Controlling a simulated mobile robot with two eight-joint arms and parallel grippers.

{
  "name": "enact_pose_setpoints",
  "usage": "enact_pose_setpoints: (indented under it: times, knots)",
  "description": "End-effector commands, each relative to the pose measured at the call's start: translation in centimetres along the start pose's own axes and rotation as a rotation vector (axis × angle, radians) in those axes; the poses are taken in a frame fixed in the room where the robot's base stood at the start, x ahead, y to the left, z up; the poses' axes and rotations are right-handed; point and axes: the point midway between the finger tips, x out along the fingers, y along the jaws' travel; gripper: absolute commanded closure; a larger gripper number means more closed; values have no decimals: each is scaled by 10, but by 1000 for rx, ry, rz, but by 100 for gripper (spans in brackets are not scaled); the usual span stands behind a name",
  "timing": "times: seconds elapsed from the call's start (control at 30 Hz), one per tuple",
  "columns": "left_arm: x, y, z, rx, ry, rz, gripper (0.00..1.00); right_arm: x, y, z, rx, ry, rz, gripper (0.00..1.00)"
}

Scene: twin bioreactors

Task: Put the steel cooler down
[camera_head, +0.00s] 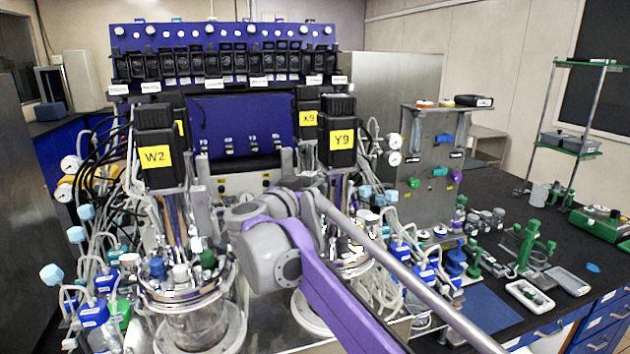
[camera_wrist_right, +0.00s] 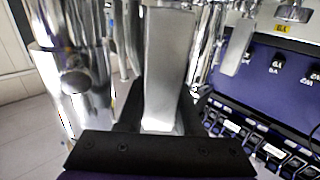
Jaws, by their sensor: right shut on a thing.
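The steel cooler (camera_wrist_right: 167,70) is a shiny, upright steel piece in the middle of the right wrist view. My right gripper (camera_wrist_right: 162,118) is shut on it, with a dark finger on each side. In the head view my purple and grey right arm reaches in from the lower right to the front of the bioreactors. Its wrist hides the jaws and the cooler there, so I cannot tell whether the cooler's lower end touches anything. My left gripper is in neither view.
The left glass vessel (camera_head: 195,322) with a crowded metal lid stands left of my wrist. The right vessel (camera_head: 312,312) is partly behind my arm. Motors labelled W2 (camera_head: 158,155) and Y9 (camera_head: 340,142) rise above. Tubes and blue-capped bottles (camera_head: 92,312) crowd both sides. The black bench (camera_head: 550,235) has some free room.

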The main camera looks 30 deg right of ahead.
Motion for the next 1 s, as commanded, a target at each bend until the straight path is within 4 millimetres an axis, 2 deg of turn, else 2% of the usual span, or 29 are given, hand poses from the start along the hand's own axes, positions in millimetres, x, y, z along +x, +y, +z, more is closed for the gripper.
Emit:
enact_pose_setpoints:
  times: [0.13,0.17,0.23,0.5,0.6,0.77,1.0]
  knots:
    - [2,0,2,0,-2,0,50,0,0,5,-1,0,0,100]
    - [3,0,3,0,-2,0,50,0,0,5,-1,0,0,64]
    - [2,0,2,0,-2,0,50,0,0,4,0,0,0,53]
    - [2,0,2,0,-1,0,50,0,0,3,0,0,0,53]
    - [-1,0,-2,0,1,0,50,0,0,-3,1,0,0,53]
    - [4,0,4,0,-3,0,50,-26,-1,1,0,-1,-5,53]
    - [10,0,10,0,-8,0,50,-79,-2,1,0,-2,-6,53]
